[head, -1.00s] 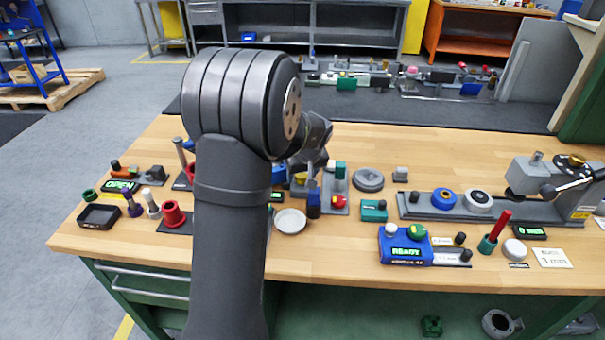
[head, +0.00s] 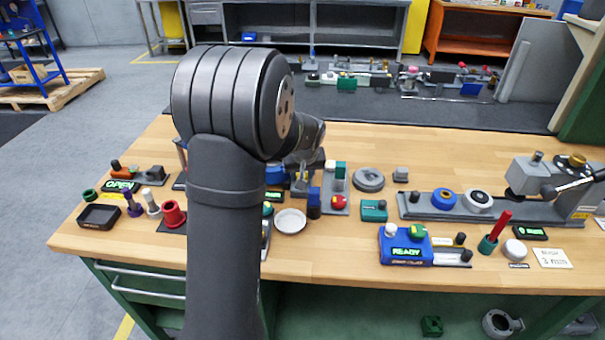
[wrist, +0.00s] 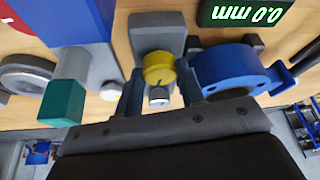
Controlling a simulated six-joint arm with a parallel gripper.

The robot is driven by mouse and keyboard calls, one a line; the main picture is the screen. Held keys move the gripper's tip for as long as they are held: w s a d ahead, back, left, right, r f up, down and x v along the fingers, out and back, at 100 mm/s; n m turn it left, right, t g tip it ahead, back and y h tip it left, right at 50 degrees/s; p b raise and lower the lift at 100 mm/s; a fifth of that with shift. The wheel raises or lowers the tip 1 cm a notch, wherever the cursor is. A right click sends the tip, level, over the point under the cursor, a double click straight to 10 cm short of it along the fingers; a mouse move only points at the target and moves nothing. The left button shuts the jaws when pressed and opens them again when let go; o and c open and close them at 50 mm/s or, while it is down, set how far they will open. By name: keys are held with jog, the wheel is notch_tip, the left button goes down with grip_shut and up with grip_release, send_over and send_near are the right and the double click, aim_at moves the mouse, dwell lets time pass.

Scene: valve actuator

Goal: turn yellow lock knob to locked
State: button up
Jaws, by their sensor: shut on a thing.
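The yellow lock knob (wrist: 159,68) sits on a grey block (wrist: 158,25) in the middle of the wrist view. My gripper (wrist: 160,82) has one finger on each side of the knob and is shut on it. A small white-topped round part (wrist: 159,97) shows just below the knob, between the fingers. In the head view my gripper (head: 300,186) is down at the middle of the bench, beside my arm. The knob cannot be made out there. I cannot read any lock marking.
Close by in the wrist view are a blue ring-shaped part (wrist: 228,70) and a "0.0 mm" display (wrist: 246,12) on the right, and a teal block (wrist: 62,102) on the left. A white dish (head: 290,221) lies in front.

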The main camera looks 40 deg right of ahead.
jog(key=m, duration=0.2)
jog(key=m+g+h, duration=0.1)
jog(key=m, duration=0.1)
jog(key=shift+w+a+m, duration=0.15)
jog(key=shift+a+m, duration=0.05)
jog(key=shift+m, duration=0.1)
jog(key=m+g+h, duration=0.1)
jog(key=m, duration=0.2)
jog(key=shift+w+m, duration=0.1)
jog(key=shift+m, duration=0.2)
jog(key=m+g, duration=0.1)
jog(key=m, duration=0.2)
jog(key=shift+w+m+g, duration=0.15)
jog(key=shift+m+g, duration=0.15)
jog(key=shift+g, duration=0.1)
jog(key=shift+w+m+g, duration=0.1)
jog(key=shift+m+g, duration=0.6)
jog(key=shift+m, duration=1.2)
jog(key=o, duration=1)
jog(key=v, duration=1.7)
jog(key=shift+w+a+r, duration=0.1)
jog(key=shift+w+r, duration=0.05)
jog(key=shift+r, duration=0.05)
